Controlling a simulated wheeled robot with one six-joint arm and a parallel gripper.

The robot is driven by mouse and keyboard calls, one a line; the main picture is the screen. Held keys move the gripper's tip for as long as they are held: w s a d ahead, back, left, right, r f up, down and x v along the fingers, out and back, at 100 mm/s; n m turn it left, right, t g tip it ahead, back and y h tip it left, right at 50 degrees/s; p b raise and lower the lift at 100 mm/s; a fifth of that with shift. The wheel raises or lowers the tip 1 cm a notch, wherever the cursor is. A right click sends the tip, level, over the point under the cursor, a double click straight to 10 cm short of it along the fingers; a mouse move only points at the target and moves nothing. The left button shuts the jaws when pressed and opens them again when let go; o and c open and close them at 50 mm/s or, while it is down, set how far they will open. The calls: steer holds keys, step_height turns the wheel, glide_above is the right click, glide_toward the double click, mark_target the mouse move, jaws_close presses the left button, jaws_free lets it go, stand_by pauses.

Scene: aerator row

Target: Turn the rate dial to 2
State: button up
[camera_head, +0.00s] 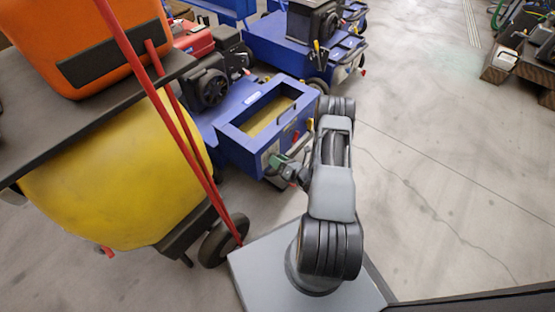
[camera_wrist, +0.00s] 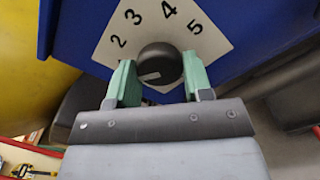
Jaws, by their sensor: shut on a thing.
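The black rate dial (camera_wrist: 161,62) sits on a white plate (camera_wrist: 182,20) on the blue machine's face. The numbers 2, 3, 4 and 5 show around it in the wrist view. A white pointer line on the knob lies at its lower left; whatever it points at is hidden by the left finger. My gripper (camera_wrist: 159,68) has its green fingers on either side of the dial and is shut on it. In the head view, my gripper (camera_head: 284,165) is at the front of the blue machine (camera_head: 236,153); the dial is not clear there.
A yellow drum (camera_head: 110,180) and an orange container (camera_head: 95,40) on a cart with red handles stand close on the left. Another blue machine (camera_head: 280,48) stands behind. Open concrete floor (camera_head: 440,150) lies to the right.

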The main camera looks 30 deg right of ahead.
steer(key=m+p, duration=0.1)
steer(key=m, duration=0.3)
steer(key=shift+s+m, duration=0.1)
steer(key=shift+m, duration=2)
steer(key=o, duration=0.9)
steer(key=p+v, duration=0.3)
steer(key=v, duration=1)
steer(key=shift+s+r, duration=0.1)
steer(key=shift+s, duration=0.3)
